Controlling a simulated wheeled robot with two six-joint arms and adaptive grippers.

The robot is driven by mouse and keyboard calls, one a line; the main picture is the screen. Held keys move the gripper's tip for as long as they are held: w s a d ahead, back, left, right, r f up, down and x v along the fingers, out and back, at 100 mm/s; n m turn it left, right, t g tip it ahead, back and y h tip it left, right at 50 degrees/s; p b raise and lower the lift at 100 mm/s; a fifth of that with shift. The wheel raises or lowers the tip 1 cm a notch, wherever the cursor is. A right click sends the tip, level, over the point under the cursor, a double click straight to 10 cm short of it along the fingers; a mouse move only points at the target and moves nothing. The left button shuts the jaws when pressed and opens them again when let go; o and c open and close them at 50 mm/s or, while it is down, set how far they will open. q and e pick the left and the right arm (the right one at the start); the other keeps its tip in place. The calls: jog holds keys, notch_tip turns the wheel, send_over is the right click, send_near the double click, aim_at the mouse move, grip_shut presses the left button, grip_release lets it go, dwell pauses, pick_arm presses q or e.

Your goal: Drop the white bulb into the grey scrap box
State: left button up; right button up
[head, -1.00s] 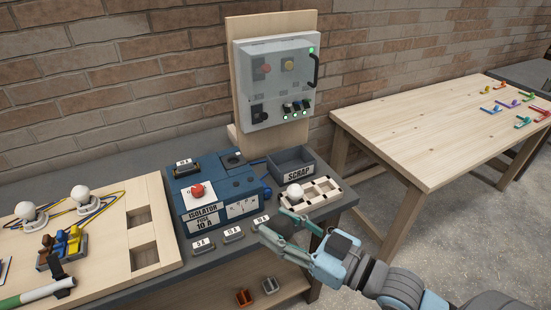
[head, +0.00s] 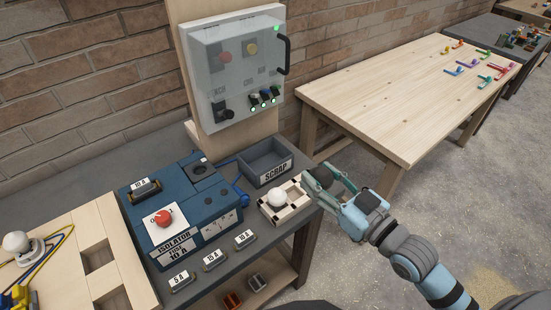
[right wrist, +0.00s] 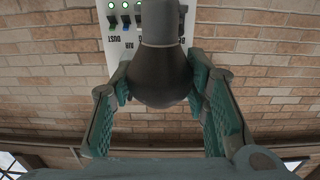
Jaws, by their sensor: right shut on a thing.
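My right gripper (head: 337,188) is shut on a dark grey bulb (head: 318,178) and holds it up beside the right end of the pale compartment tray (head: 297,208). In the right wrist view the dark bulb (right wrist: 162,75) sits between the two fingers, its metal cap toward the top of the picture. A white bulb (head: 277,197) sits in the left part of the tray, apart from the gripper. The grey scrap box (head: 277,178), labelled SCRAP, stands behind the tray and looks empty. My left gripper is not in view.
The blue isolator box (head: 188,212) stands left of the tray, with several labelled fuses (head: 212,261) in front. The panel (head: 238,75) rises behind. Another white bulb (head: 18,242) is on the wooden board at left. A wooden table (head: 400,100) stands at right.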

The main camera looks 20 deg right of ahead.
jog(key=w+d+f+m+t+h, duration=0.1)
jog(key=w+d+f+m+h, duration=0.1)
jog(key=w, duration=0.6)
jog(key=w+d+f+m+h, duration=0.1)
jog(key=w+d+f+h, duration=0.15)
jog(key=w, duration=0.45)
jog(key=w+a+r, duration=0.1)
jog(key=w+a, duration=0.8)
jog(key=w, duration=0.2)
pick_arm(q)
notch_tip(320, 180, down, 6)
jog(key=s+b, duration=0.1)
jog(key=b, duration=0.5)
pick_arm(e)
jog(key=f, duration=0.5)
jog(key=shift+s+d+f, duration=0.15)
jog(key=shift+d+f, duration=0.1)
jog(key=shift+f, duration=0.05)
jog(key=o, duration=1.2)
jog(key=shift+s, duration=0.1)
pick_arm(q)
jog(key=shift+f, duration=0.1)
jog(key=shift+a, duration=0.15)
